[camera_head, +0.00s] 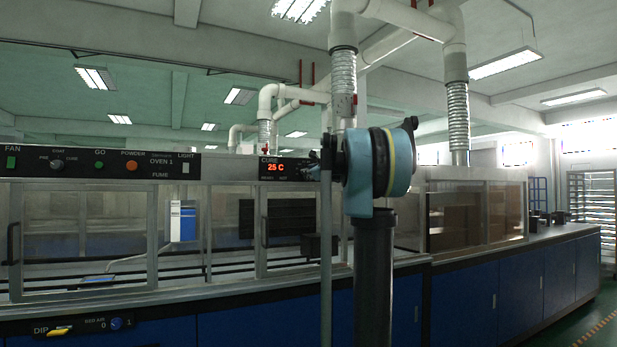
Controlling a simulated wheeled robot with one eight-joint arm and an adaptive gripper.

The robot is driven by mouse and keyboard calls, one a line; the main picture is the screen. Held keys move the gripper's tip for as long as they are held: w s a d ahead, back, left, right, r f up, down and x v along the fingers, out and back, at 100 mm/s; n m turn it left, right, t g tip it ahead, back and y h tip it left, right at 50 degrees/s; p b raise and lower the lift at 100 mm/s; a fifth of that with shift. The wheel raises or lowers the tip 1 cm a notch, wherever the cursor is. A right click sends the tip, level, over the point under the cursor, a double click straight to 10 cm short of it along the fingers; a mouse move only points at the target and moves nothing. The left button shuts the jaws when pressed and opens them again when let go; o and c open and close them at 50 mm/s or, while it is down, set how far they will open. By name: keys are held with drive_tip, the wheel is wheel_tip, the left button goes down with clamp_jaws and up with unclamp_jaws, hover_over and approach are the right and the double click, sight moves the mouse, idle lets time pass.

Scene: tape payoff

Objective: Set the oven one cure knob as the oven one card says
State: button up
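The oven one panel (215,166) runs along the top of the long cabinet at the left. A red display (276,168) under the word CURE reads 25 C. Small dark parts just right of the display are too small to make out, and I cannot tell whether one is a cure knob. I cannot make out an oven one card. My gripper does not show clearly; a light blue and dark jointed part on a dark column stands right of the display.
Below the panel are glazed doors (84,238) with dark handles. A lower panel has a yellow DIP handle (60,331) and a blue knob (117,323). A thin grey post (326,255) stands before the cabinet. Green floor (585,325) is open at lower right.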

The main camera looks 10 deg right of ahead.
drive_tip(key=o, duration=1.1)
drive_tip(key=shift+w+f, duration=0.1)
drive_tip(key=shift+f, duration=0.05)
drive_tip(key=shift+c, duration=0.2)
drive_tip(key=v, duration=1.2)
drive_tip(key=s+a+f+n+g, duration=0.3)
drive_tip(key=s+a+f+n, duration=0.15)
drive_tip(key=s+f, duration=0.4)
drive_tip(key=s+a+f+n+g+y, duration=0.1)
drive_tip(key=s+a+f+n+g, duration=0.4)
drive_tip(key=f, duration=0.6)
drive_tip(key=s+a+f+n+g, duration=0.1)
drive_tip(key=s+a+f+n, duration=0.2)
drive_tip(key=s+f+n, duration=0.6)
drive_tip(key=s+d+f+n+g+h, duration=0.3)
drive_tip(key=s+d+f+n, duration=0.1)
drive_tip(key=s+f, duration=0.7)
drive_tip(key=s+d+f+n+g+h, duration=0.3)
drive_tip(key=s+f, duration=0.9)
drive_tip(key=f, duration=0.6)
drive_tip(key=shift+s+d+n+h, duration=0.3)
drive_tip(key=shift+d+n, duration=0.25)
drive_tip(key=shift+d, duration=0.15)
